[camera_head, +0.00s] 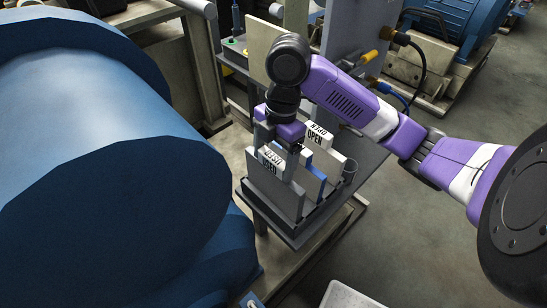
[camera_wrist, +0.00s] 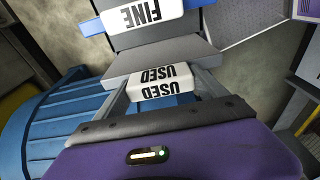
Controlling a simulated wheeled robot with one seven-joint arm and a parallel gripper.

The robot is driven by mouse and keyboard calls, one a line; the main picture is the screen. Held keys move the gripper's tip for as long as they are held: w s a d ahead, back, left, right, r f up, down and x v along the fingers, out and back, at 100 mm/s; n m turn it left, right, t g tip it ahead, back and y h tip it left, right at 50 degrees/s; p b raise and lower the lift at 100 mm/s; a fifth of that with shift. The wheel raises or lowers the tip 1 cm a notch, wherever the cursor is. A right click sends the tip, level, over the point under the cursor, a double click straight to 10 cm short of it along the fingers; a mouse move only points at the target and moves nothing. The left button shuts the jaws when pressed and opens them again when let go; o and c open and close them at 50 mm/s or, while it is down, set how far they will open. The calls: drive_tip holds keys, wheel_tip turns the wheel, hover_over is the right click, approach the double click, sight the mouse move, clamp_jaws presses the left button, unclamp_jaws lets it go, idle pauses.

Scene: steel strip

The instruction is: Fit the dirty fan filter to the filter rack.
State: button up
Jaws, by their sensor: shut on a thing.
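The dirty fan filter (camera_wrist: 160,82), with a white grip block marked USED, sits between my fingers in the wrist view. In the head view, a grey panel (camera_head: 274,190) hangs upright below my gripper (camera_head: 279,150), at the left part of the rack. My gripper is shut on the block from above. The filter rack (camera_head: 306,221) is a grey slotted holder on a small bench. I cannot tell whether the panel's lower edge is inside a slot or just in front of it.
A panel labelled FINE (camera_wrist: 140,16) shows in the wrist view. A large blue machine (camera_head: 110,150) fills the left.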

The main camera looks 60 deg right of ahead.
drive_tip(key=shift+f+b, duration=0.95)
drive_tip(key=shift+f, duration=0.25)
drive_tip(key=o, duration=1.5)
drive_tip(key=shift+r, duration=0.1)
drive_tip(key=r, duration=0.5)
drive_tip(key=d+r, duration=0.1)
drive_tip(key=r, duration=0.1)
drive_tip(key=shift+s+d+r+p, duration=0.1)
drive_tip(key=shift+s+r+p, duration=0.05)
drive_tip(key=shift+r+p, duration=0.2)
drive_tip(key=shift+f, duration=0.1)
